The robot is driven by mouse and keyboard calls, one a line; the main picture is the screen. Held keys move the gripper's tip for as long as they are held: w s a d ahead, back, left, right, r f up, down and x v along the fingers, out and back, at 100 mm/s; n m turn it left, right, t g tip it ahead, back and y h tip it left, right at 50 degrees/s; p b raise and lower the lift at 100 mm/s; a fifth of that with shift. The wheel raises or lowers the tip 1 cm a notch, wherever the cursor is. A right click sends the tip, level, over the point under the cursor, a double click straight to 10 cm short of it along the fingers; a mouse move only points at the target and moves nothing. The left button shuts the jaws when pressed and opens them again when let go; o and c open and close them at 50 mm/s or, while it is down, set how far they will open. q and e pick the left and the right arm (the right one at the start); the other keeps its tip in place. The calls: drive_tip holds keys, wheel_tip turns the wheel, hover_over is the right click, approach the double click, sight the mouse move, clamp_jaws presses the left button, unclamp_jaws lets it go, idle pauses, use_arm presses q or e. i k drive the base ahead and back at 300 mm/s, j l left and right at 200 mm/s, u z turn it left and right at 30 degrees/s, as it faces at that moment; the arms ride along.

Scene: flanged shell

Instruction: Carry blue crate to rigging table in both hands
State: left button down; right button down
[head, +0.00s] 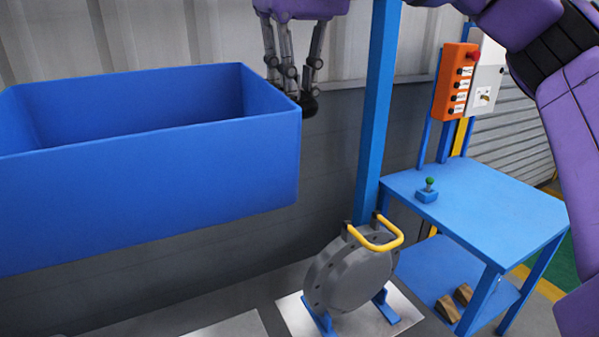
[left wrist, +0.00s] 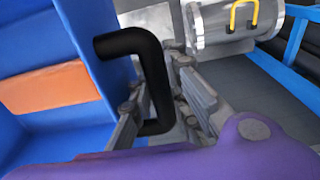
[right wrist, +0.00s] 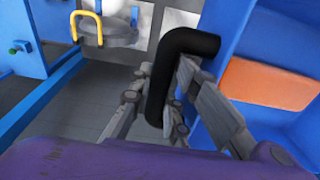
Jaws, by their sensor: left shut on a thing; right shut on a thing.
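The blue crate (head: 160,175) hangs level in the air at the left of the head view; its left end is cut off. My right gripper (head: 297,98) is at the crate's right end. In the right wrist view my right gripper (right wrist: 163,92) is shut on the black handle (right wrist: 188,45) of the crate. In the left wrist view my left gripper (left wrist: 160,95) is shut on the other black handle (left wrist: 128,42). An orange thing (left wrist: 58,87) shows inside the crate in both wrist views. A blue table (head: 480,205) stands at the right; I cannot tell whether it is the rigging table.
A grey flanged part (head: 350,270) with a yellow handle (head: 378,236) stands on blue feet below. A blue post (head: 376,110) rises behind it. The blue table bears a green-knobbed device (head: 428,190); brown blocks (head: 456,302) lie on its lower shelf. An orange control box (head: 455,82) stands behind.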

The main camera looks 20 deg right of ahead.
sight(497, 205)
drive_tip(key=k+l, duration=0.1)
drive_tip(key=l, duration=0.5)
drive_tip(key=k+l, duration=0.1)
drive_tip(key=l, duration=0.5)
drive_tip(key=k+l, duration=0.1)
drive_tip(key=l, duration=0.45)
drive_tip(key=k+l, duration=0.1)
drive_tip(key=l, duration=0.5)
drive_tip(key=k+l, duration=0.1)
drive_tip(key=l, duration=0.5)
drive_tip(key=k+l, duration=0.1)
drive_tip(key=l, duration=0.5)
drive_tip(key=k+l, duration=0.1)
drive_tip(key=l, duration=0.5)
